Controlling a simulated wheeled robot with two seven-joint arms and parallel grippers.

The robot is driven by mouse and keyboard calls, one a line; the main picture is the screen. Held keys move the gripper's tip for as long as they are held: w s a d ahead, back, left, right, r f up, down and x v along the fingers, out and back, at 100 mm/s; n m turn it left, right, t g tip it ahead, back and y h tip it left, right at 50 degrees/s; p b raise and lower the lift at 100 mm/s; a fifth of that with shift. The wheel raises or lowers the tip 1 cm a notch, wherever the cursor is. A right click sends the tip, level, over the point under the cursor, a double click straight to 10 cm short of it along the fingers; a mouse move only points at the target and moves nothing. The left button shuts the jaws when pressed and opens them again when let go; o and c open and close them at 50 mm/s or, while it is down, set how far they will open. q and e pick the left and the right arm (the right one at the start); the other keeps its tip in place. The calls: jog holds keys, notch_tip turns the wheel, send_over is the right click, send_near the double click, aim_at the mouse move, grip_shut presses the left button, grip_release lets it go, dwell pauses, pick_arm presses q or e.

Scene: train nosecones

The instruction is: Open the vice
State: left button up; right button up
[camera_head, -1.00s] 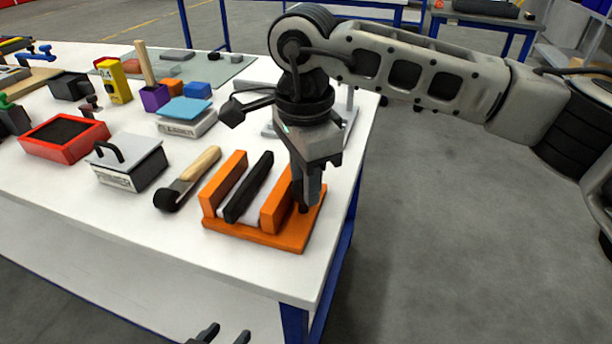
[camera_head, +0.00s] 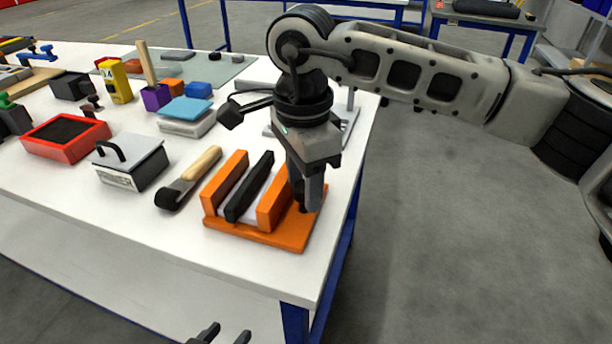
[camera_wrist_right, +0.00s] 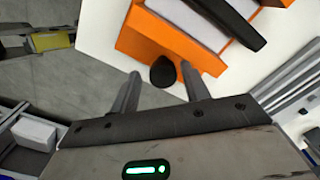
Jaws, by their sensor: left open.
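The vice is an orange base (camera_head: 270,235) with two upright orange jaws (camera_head: 272,201) and a black bar (camera_head: 250,188) standing between them. It sits at the near right corner of the white table, and part of it shows in the right wrist view (camera_wrist_right: 170,38). My right gripper (camera_head: 307,205) points down at the vice's right end. In the right wrist view, its fingers (camera_wrist_right: 162,85) are apart, on either side of a dark rounded knob (camera_wrist_right: 162,71), with gaps visible. My left gripper (camera_head: 226,335) is open and empty at the bottom edge, away from the vice.
A wooden-handled tool (camera_head: 188,178) lies just left of the vice. A grey box with a handle (camera_head: 131,163), a red tray (camera_head: 66,137) and a blue-topped block (camera_head: 187,116) stand further left. The table's right edge is close to the vice, with open floor beyond.

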jog(key=shift+w+r, duration=0.15)
jog(key=shift+w, duration=0.1)
dwell(0.3)
